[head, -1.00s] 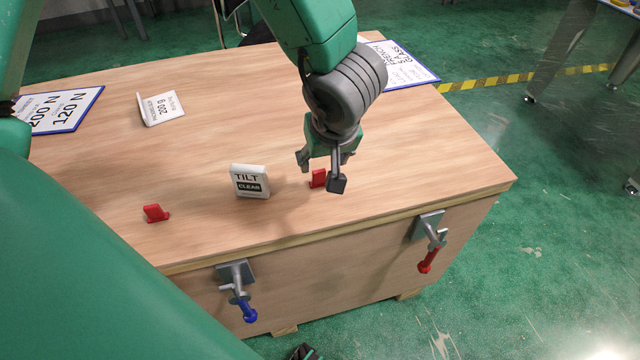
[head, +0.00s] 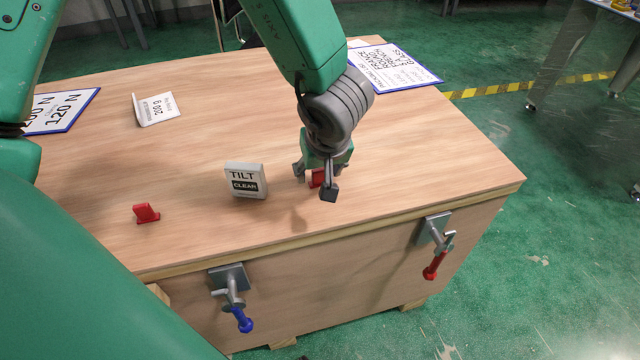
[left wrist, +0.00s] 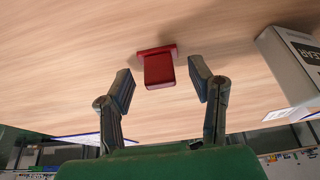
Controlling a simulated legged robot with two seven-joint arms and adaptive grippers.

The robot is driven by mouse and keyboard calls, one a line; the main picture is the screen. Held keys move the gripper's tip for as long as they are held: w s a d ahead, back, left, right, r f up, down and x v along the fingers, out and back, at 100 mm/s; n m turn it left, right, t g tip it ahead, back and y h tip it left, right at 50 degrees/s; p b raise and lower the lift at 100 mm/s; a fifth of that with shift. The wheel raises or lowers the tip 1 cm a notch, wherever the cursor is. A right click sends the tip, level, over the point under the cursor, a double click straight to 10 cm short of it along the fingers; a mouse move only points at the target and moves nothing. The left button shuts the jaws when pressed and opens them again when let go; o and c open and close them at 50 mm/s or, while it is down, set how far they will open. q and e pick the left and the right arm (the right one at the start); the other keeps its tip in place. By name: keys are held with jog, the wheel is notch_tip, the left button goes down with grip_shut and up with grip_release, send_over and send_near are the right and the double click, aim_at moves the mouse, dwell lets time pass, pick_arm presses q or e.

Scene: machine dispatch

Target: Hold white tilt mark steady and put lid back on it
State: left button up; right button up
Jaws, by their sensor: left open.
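The white tilt mark (head: 246,184), lettered TILT and CLEAR, stands upright on the wooden crate top. Its side shows at the right edge of the left wrist view (left wrist: 288,65). A small red piece (head: 317,177) stands just right of it, and another red piece (head: 146,213) stands to its left. I cannot tell whether either is the lid. My left gripper (head: 313,182) is open over the right red piece. In the left wrist view that red piece (left wrist: 158,68) lies between and just beyond the open fingertips (left wrist: 161,82), apart from both. My right gripper is out of view.
The wooden crate top (head: 220,120) is mostly clear. Another sign (head: 395,66) lies at the back. Blue-handled (head: 232,297) and red-handled (head: 435,245) clamps are on the front face.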

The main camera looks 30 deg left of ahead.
pick_arm(q)
jog(key=shift+r, duration=0.1)
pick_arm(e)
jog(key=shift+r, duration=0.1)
pick_arm(q)
jog(key=c, duration=0.8)
notch_tip(320, 180, up, 10)
jog(key=p, duration=0.6)
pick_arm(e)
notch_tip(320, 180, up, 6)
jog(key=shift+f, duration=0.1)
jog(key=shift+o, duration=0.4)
